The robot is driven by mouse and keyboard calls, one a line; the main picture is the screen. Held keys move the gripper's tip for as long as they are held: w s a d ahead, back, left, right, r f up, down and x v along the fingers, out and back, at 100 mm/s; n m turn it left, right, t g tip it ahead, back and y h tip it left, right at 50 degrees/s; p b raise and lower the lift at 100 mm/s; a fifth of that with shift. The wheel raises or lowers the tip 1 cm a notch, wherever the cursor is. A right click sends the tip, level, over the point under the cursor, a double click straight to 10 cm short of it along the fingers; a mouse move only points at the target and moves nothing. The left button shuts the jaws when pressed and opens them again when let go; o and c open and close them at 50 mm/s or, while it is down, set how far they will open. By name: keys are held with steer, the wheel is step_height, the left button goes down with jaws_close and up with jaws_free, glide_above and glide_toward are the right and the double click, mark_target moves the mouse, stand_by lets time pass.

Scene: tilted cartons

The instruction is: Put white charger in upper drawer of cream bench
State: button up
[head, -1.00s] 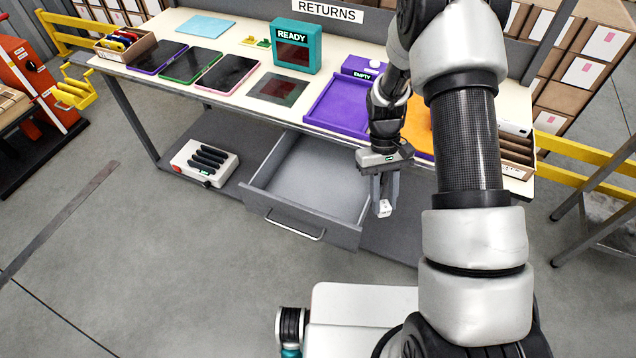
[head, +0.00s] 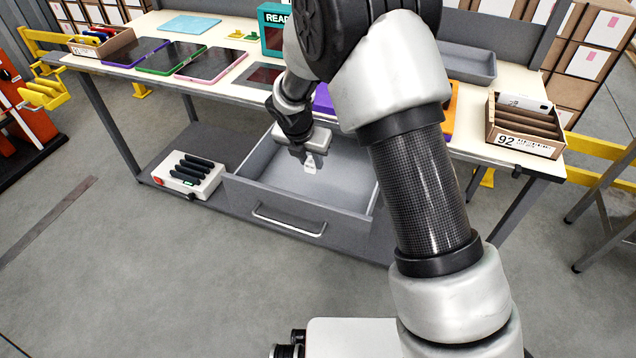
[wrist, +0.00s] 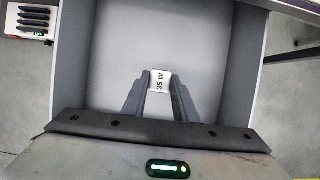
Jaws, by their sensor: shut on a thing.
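The white charger (head: 310,163) hangs below my gripper (head: 303,157), over the open drawer (head: 290,206) under the cream bench (head: 228,80). In the wrist view the charger (wrist: 160,80) shows the marking "35 W". It sits between the two fingertips of my gripper (wrist: 160,84), which is shut on it. The grey drawer floor (wrist: 120,40) lies behind the charger, with drawer walls on both sides. The drawer appears empty. The charger's exact height above the drawer floor is hard to tell.
A white charging unit (head: 188,175) with several dark slots stands left of the drawer on the lower shelf. Tablets, a green READY box (head: 272,28) and a carton marked 92 (head: 525,125) stand on the bench top. My arm hides part of the bench.

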step_height(320, 180, down, 9)
steer(key=b, duration=0.2)
steer(key=shift+f+b, duration=0.15)
steer(key=shift+b, duration=0.15)
steer(key=o, duration=1.1)
steer(key=shift+f, duration=0.1)
steer(key=p+v, duration=0.3)
steer(key=v, duration=0.9)
